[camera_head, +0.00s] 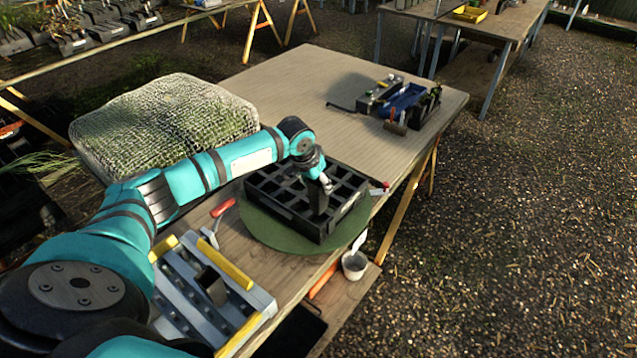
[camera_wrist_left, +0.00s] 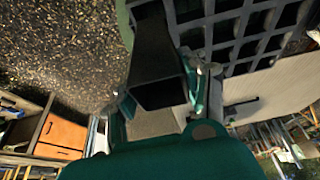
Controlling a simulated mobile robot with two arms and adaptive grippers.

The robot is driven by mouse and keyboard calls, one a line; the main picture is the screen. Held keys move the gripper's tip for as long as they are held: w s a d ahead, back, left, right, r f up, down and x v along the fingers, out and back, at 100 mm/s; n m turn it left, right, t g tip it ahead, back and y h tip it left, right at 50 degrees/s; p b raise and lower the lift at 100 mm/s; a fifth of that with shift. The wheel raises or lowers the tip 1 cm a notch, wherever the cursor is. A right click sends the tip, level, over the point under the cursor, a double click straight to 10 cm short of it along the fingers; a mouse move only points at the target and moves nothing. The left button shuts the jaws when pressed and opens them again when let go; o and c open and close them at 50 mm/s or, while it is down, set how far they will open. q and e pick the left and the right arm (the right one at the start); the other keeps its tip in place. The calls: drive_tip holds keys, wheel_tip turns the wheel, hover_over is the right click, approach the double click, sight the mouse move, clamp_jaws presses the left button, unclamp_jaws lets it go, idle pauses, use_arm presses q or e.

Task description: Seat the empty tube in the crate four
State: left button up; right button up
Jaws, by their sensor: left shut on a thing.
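My left gripper (camera_head: 317,178) is shut on a black, square, tapered tube (camera_head: 318,199). In the left wrist view the tube (camera_wrist_left: 158,55) sits between the fingers of the gripper (camera_wrist_left: 160,92); its wide mouth faces the camera and looks empty. The narrow end points away, beside the crate's grid in that picture. The black crate (camera_head: 283,214) has a grid of open cells and stands on a round green mat (camera_head: 262,232). In the head view the tube overlaps the crate's near right part; I cannot tell whether its tip is inside a cell. My right gripper is not in view.
A grey rack with yellow bars (camera_head: 240,322) stands at the near left, with another black tube (camera_head: 212,286) in it. A red-handled tool (camera_head: 222,208) lies between rack and crate. A mesh-covered block (camera_head: 165,125) is behind my arm. The table's far middle (camera_head: 300,85) is clear.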

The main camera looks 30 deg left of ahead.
sight(318, 212)
use_arm(q)
drive_tip(key=shift+f+b, duration=0.75)
drive_tip(key=shift+f, duration=0.05)
drive_tip(key=shift+r, duration=0.1)
drive_tip(key=shift+f+p, duration=0.25)
drive_tip(key=shift+p, duration=0.15)
drive_tip(key=shift+p, duration=0.45)
drive_tip(key=shift+f, duration=0.2)
drive_tip(key=shift+f+b, duration=1.95)
drive_tip(key=shift+f, duration=2.35)
drive_tip(key=shift+s+f, duration=0.15)
